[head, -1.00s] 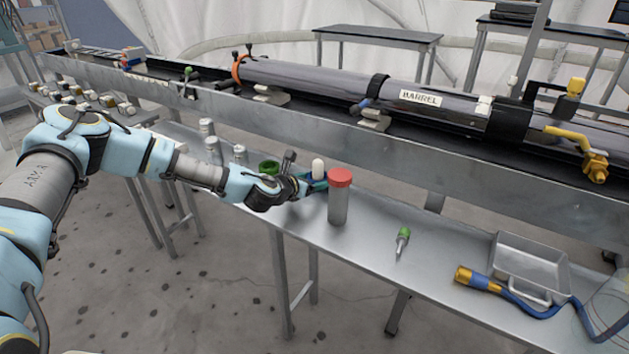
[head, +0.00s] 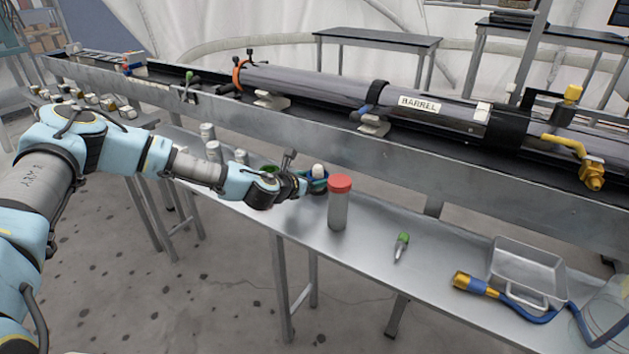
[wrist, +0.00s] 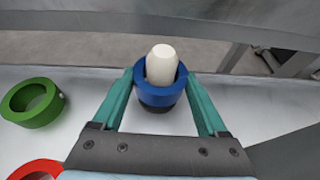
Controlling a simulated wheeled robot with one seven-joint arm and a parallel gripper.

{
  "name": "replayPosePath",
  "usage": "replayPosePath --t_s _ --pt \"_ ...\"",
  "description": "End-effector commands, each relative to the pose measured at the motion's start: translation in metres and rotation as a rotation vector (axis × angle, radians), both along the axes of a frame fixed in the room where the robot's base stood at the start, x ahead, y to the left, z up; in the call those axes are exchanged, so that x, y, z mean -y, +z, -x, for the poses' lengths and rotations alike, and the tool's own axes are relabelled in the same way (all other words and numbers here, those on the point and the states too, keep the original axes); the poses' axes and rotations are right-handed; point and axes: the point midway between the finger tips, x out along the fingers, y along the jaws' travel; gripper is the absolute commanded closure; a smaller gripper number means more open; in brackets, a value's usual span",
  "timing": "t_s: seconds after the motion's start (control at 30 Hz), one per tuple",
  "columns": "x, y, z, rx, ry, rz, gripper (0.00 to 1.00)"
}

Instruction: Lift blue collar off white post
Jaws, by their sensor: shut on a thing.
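The blue collar (wrist: 160,88) is a thick ring around the white post (wrist: 161,62), whose rounded top stands above the ring. A dark band shows under the collar; I cannot tell whether it is a base or shadow. My gripper (wrist: 161,92) has its two teal fingers on opposite sides of the collar, shut on it. In the head view my gripper (head: 305,185) reaches in from the left. The white post (head: 319,171) shows there, and the collar (head: 319,186) is partly hidden by the fingers.
A grey cylinder with a red cap (head: 338,205) stands close to the right. A green collar (wrist: 33,102) and part of a red ring (wrist: 36,170) lie to the left. The bench's metal rail (head: 400,160) runs behind. The shelf front near a green-topped tool (head: 401,247) is clear.

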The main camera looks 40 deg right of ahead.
Motion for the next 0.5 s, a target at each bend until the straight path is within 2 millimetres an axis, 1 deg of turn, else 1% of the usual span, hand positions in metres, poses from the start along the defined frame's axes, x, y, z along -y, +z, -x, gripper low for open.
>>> replayPosePath --t_s 0.03,0.5 --pt "0.000 0.005 0.000 0.000 0.000 0.001 0.82" --pt "0.000 0.027 0.000 -0.001 0.000 0.001 0.82"
